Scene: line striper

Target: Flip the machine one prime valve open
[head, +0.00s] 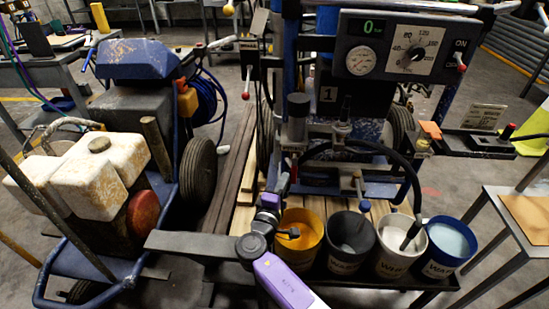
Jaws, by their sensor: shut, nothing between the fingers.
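The machine marked "1" (328,94) stands on pallet boards at centre, with a gauge panel on top. A small valve with a blue handle (359,176) sits low on its front, above the buckets. A red-knobbed lever (246,85) hangs under a small label plate at its upper left. I cannot tell which of these is the prime valve, as the labels are too small to read.
Several buckets, including a yellow one (302,222) and a blue one (447,232), stand in front of the machine. A black hose (405,170) arches into the white bucket. A blue-framed cart with a white tank (105,170) stands left. A metal table (525,215) is at right.

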